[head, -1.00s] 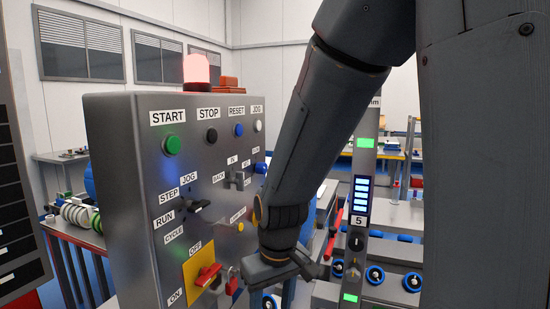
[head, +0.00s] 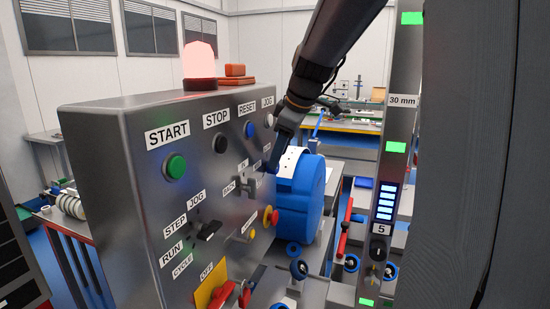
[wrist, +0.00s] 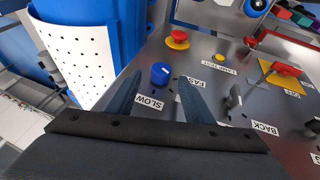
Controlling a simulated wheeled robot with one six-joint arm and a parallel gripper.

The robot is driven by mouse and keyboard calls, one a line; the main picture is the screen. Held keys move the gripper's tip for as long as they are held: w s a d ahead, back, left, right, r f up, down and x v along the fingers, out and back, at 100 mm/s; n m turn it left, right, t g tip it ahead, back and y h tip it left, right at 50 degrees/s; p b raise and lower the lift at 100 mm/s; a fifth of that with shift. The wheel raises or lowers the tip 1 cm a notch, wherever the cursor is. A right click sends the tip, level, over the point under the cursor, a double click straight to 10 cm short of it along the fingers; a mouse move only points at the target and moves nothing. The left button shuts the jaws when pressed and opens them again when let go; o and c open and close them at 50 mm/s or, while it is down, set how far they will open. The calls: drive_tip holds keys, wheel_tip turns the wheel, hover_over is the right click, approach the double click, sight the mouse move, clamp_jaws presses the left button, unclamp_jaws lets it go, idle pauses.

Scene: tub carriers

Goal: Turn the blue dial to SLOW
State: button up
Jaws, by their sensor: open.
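The blue dial (wrist: 160,74) is on the grey control panel, with a small pale mark on its face; its exact pointing is too small to tell. The SLOW label (wrist: 149,102) is close by the dial, and the FAST label (wrist: 188,86) is to its right. My gripper (wrist: 160,80) is open, its two fingers apart on either side of the dial in the wrist view; I cannot tell whether they touch it. In the head view my gripper (head: 270,164) is at the panel's right edge and hides the dial.
The panel (head: 140,215) also carries a red-and-yellow stop button (head: 270,216), a black lever switch (head: 209,230) and a green START button (head: 175,166). A blue drum (head: 305,195) with a white perforated band stands close to the right of the panel.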

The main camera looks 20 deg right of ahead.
drive_tip(key=shift+p+x, duration=0.45)
drive_tip(key=shift+x, duration=1.35)
drive_tip(key=c, duration=1)
drive_tip(key=shift+c, duration=0.2)
